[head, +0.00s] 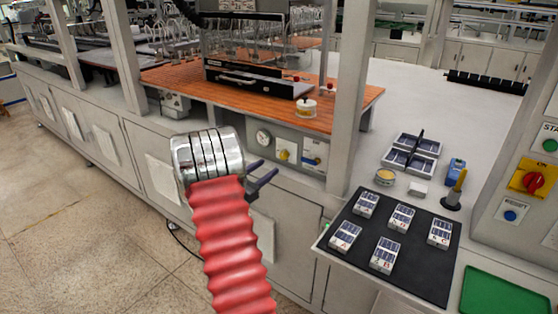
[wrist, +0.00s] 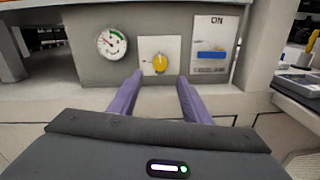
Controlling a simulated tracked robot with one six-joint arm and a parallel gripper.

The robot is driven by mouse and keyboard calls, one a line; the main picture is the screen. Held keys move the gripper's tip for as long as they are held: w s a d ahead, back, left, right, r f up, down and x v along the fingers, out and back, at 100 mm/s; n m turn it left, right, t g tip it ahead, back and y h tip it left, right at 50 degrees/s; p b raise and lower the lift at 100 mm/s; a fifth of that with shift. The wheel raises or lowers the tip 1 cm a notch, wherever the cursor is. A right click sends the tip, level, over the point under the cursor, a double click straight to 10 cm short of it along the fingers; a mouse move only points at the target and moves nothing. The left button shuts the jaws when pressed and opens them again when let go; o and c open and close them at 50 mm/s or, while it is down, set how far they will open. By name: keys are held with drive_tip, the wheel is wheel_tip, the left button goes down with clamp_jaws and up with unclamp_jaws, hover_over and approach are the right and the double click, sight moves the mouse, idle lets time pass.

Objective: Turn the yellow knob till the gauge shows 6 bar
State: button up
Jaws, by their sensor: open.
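The yellow knob (head: 284,155) sits on a white square plate on the grey front panel under the orange worktop. In the wrist view the knob (wrist: 160,62) is just beyond and between my fingertips, apart from them. The round gauge (head: 263,137) is left of the knob. In the wrist view the gauge (wrist: 112,44) has a white face with a green arc at its upper right; its numbers are too small to read. My gripper (wrist: 159,78) is open and empty, facing the panel. In the head view my gripper (head: 268,172) is partly hidden behind my wrist.
A panel with a blue handle (wrist: 211,55) is right of the knob. A black mat (head: 410,270) with several small cell blocks lies on the right bench. A red switch on a yellow plate (head: 533,180) is at the far right. The floor at left is clear.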

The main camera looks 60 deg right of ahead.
sight(282, 157)
drive_tip(key=x, duration=0.8)
drive_tip(key=shift+d, duration=0.2)
drive_tip(key=shift+c, duration=0.6)
drive_tip(key=c, duration=0.9)
